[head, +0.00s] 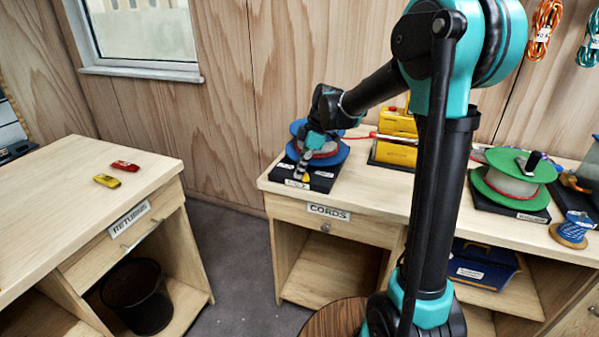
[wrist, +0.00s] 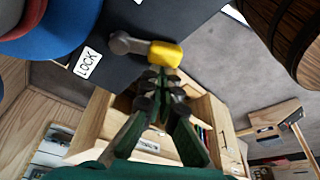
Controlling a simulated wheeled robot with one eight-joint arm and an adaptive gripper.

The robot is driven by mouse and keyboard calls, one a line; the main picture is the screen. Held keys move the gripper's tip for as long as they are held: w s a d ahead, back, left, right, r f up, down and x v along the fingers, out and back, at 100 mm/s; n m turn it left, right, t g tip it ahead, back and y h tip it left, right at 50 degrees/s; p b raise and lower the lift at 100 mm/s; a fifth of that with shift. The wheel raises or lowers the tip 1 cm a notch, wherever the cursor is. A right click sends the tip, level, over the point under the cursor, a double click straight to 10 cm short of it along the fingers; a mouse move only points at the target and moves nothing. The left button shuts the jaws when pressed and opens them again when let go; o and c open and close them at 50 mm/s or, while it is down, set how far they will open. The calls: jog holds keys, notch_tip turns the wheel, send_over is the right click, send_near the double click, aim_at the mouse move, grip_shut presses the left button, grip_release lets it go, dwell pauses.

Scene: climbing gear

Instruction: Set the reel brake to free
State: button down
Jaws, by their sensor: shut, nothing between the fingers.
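The blue reel (head: 330,157) sits on a black base (head: 322,182) at the left end of the long bench. In the wrist view its blue flange (wrist: 60,35) fills the upper left corner. The brake lever is a grey arm (wrist: 125,43) with a yellow knob (wrist: 165,54). It points away from the reel, between a LOCK label (wrist: 87,62) and a second label cut off at the top edge. My gripper (wrist: 160,78) is shut and empty, its fingertips at the yellow knob; I cannot tell if they touch. In the head view my gripper (head: 304,166) partly hides the lever.
A yellow device (head: 397,125) stands right of the blue reel. A green reel (head: 510,180) and a blue cord spool (head: 570,232) are farther right. Two small items, yellow and red, lie on the left table (head: 60,180). Open floor separates table and bench.

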jog(key=shift+w, duration=0.55)
jog(key=shift+a, duration=0.2)
jog(key=a, duration=0.3)
jog(key=shift+s+a, duration=0.35)
jog(key=shift+a, duration=0.05)
jog(key=v, duration=1)
jog(key=shift+s+d, duration=0.1)
